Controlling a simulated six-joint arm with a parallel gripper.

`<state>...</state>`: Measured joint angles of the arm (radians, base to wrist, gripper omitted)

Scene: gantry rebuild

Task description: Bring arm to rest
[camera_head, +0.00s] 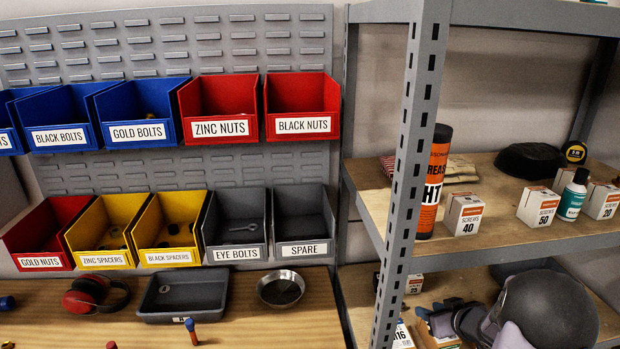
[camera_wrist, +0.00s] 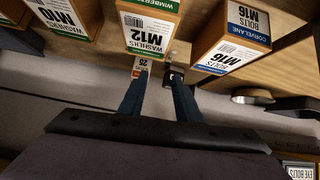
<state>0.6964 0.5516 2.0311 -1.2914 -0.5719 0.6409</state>
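My gripper (camera_wrist: 158,76) shows in the wrist view with its two dark fingers apart and nothing held between them. It points towards boxes on a wooden shelf. In the head view, part of my arm (camera_head: 545,308), dark and rounded, is at the lower right in front of the lower shelf. The gripper end lies to its left, near the boxes there. The fingertips are hard to make out in that view.
Boxes labelled M12 (camera_wrist: 150,30), M16 (camera_wrist: 232,40) and M10 (camera_wrist: 68,15) stand close ahead of the gripper. The grey shelf post (camera_head: 408,160) rises left of the arm. A workbench (camera_head: 240,330) holds a grey tray (camera_head: 185,317), a metal bowl (camera_head: 281,288) and red earmuffs (camera_head: 83,300).

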